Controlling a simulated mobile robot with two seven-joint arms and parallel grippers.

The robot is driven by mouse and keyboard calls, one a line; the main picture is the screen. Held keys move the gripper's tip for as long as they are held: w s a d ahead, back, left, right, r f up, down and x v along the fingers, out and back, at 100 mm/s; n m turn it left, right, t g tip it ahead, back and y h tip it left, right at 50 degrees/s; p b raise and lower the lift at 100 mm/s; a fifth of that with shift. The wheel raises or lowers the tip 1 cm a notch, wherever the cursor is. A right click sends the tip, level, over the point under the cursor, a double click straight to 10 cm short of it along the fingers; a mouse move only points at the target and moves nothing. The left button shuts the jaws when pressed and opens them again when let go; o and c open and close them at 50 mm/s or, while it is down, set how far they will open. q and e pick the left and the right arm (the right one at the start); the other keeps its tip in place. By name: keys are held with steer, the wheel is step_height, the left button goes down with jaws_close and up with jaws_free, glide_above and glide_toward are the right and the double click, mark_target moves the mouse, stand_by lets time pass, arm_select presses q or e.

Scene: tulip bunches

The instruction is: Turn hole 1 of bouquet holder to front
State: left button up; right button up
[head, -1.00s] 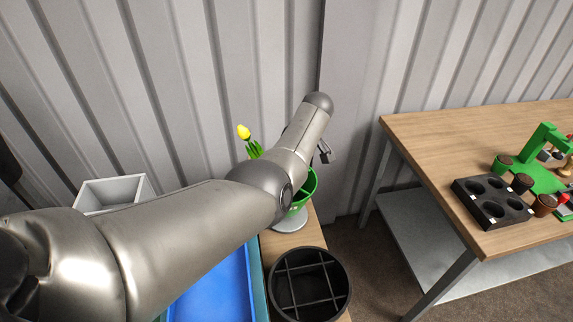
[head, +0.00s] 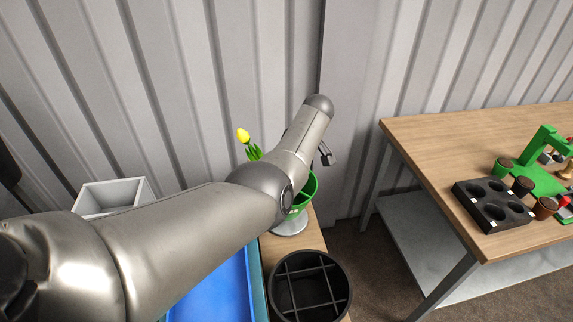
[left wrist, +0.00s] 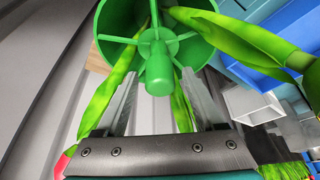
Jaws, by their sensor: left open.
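The green bouquet holder (head: 304,190) stands on a round grey base on the wooden bench, partly behind my left arm. In the left wrist view the holder (left wrist: 108,22) shows its round rim, spokes and a central green knob (left wrist: 158,75). My left gripper (left wrist: 160,85) is open, its two fingers reaching toward the holder on either side of the knob. I cannot tell whether they touch it. A yellow tulip (head: 243,135) with green leaves rises behind my arm. Hole numbers cannot be read. My right gripper is not in view.
A black divided pot (head: 310,287) stands in front of the holder, beside a blue tray (head: 215,290). A grey box (head: 112,195) is at left. The right table (head: 440,150) bears a black tray with holes (head: 492,205) and a green stand (head: 540,172).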

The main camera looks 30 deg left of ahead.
arm_select(q)
steer(key=shift+r, duration=0.1)
steer(key=shift+d+r, duration=0.15)
steer(key=shift+r, duration=0.15)
steer(key=p+v, duration=0.2)
steer(key=v, duration=1.2)
steer(key=shift+r+p, duration=0.2)
steer(key=shift+p, duration=0.1)
steer(key=shift+d, duration=0.1)
